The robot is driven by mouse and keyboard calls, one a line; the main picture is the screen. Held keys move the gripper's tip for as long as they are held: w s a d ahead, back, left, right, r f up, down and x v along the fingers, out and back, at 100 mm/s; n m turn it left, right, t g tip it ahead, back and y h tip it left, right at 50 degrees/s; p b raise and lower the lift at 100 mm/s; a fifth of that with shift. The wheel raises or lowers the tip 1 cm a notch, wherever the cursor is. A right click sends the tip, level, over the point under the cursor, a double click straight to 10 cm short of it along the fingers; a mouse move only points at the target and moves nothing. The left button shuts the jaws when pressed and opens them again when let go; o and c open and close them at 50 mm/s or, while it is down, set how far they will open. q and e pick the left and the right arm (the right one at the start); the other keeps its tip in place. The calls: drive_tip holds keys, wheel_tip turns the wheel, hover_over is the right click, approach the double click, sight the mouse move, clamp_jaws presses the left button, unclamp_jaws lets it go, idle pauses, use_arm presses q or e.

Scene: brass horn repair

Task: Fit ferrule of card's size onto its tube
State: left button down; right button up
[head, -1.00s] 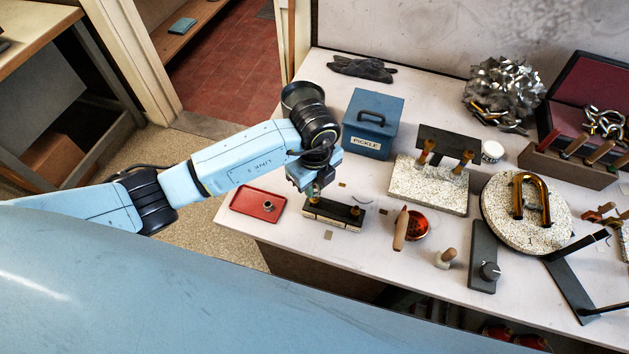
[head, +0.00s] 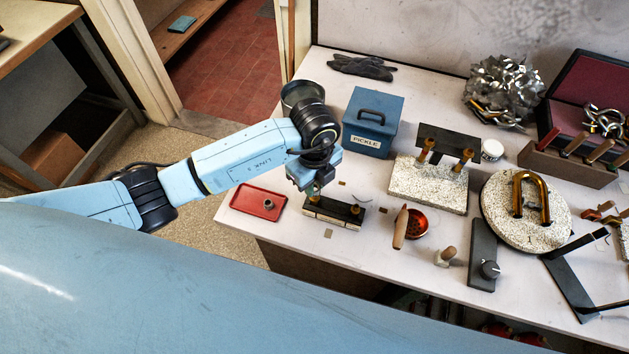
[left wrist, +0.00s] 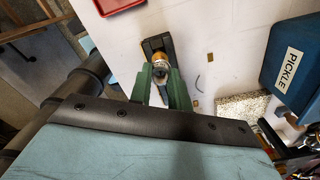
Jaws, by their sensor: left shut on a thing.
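My left gripper (head: 314,189) is over the left end of a low black block (head: 347,209) with a pale label on its front. In the left wrist view, its green fingers (left wrist: 161,88) are closed on a small brass piece (left wrist: 159,62) with a grey ring-like end. The piece is at the black block (left wrist: 153,43); I cannot tell whether it is seated in it. A small dull metal ferrule (head: 268,204) stands in the red tray (head: 246,199). A bent brass tube (head: 518,200) lies on the speckled round plate (head: 500,232). I cannot make out a size on any card. My right gripper is not seen.
A blue box marked PICKLE (head: 373,120) stands behind the block. A speckled slab (head: 430,190) with two handled pieces is to its right. A copper-coloured dish (head: 418,225), wooden-handled tool (head: 400,230) and black controller (head: 482,255) lie farther right. Bare bench shows at front.

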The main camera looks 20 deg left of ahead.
use_arm(q)
drive_tip(key=shift+f+b, duration=0.55)
drive_tip(key=shift+f, duration=0.75)
idle(1.5)
drive_tip(key=c, duration=1.2)
unclamp_jaws()
drive_tip(key=shift+c, duration=0.2)
drive_tip(key=shift+o, duration=0.5)
drive_tip(key=o, duration=0.4)
drive_tip(key=shift+r, duration=0.15)
